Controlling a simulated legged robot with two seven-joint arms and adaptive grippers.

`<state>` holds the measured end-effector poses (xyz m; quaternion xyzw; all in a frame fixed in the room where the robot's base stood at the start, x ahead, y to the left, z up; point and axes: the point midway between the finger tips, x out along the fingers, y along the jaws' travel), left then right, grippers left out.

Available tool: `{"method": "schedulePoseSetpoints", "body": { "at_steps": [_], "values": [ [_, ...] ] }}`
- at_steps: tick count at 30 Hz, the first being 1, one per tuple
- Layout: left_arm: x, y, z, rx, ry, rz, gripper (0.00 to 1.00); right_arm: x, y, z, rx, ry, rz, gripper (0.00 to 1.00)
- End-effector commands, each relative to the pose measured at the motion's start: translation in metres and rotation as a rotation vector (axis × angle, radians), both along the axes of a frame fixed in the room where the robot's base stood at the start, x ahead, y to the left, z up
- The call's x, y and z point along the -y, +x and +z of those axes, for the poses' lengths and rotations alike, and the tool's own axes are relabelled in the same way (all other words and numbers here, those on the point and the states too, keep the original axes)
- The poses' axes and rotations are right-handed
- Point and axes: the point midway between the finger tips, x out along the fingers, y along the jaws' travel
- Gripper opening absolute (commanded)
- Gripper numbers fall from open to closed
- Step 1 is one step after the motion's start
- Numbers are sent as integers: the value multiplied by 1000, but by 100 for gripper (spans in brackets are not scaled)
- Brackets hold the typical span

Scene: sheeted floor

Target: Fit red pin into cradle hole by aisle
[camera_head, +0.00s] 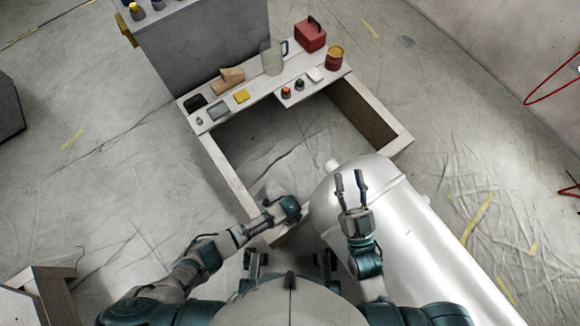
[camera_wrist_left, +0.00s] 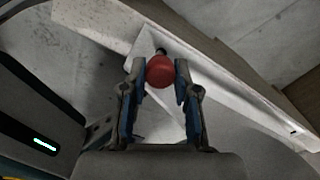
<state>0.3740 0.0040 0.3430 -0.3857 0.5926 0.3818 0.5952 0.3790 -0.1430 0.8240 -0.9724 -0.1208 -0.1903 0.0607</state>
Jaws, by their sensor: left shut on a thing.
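In the head view my left gripper (camera_head: 292,207) is beside the pale frame (camera_head: 228,170), left of a large white tank (camera_head: 400,215), and the pin is hidden. My right gripper (camera_head: 349,183) is open and empty over the tank.
A shelf (camera_head: 262,82) at the back carries a red toolbox (camera_head: 310,35), a red can (camera_head: 335,57), a jug (camera_head: 272,57) and small items. A grey cabinet (camera_head: 205,45) stands behind it. The sheeted floor at left is mostly clear.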

Motion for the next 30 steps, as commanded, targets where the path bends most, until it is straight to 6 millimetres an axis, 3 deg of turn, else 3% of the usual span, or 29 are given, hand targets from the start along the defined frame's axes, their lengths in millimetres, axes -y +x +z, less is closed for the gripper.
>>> {"method": "schedulePoseSetpoints", "body": {
  "at_steps": [18, 30],
  "values": [
    [4, 0, 0, -1, 8, 1, 0, 0, -2, 4, 6, 1, 0, 40],
    [4, -1, -10, -2, 8, 1, 0, -1, -2, -6, -5, 1, 0, 40]
  ]
}}
